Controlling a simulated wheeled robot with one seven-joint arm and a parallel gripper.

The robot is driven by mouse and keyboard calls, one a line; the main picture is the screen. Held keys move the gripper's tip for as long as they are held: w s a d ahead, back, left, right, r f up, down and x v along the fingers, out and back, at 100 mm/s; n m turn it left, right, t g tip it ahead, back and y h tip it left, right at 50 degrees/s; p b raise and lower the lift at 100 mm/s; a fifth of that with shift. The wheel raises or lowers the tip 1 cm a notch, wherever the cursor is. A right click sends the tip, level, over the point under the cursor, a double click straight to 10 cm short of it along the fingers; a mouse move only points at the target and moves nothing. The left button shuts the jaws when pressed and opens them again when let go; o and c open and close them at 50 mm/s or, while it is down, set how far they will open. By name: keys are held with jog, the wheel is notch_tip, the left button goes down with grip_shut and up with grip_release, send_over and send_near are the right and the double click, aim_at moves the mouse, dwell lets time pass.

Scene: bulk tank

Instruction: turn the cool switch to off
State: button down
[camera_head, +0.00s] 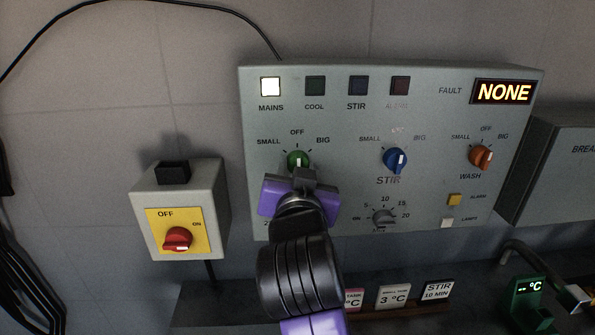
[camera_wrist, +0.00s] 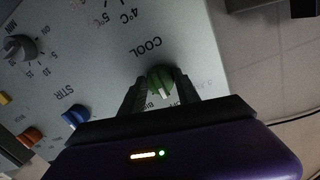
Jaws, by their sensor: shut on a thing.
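The cool switch is a green knob (camera_head: 298,158) at the upper left of the grey control panel (camera_head: 340,75), with SMALL, OFF and BIG marked around it. My gripper (camera_head: 297,174) is at the knob and hides its lower part in the head view. In the wrist view the green knob (camera_wrist: 160,79) sits between the two dark fingers of my gripper (camera_wrist: 160,84), which is shut on it. The knob's white mark appears to point toward OFF, though the fingers partly cover the labels. The COOL lamp (camera_head: 315,86) is dark.
To the right are the blue STIR knob (camera_head: 396,159) and the orange WASH knob (camera_head: 480,157). A grey dial (camera_head: 384,217) is below. A red isolator switch (camera_head: 177,239) is on a box at left. The MAINS lamp (camera_head: 270,87) is lit; the fault display (camera_head: 503,92) reads NONE.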

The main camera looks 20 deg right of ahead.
jog(key=c, duration=0.9)
grip_release()
jog(key=shift+s+a, duration=0.1)
jog(key=v, duration=0.7)
jog(key=shift+s+a+b, duration=0.1)
jog(key=shift+s+b, duration=0.2)
jog(key=shift+b, duration=0.1)
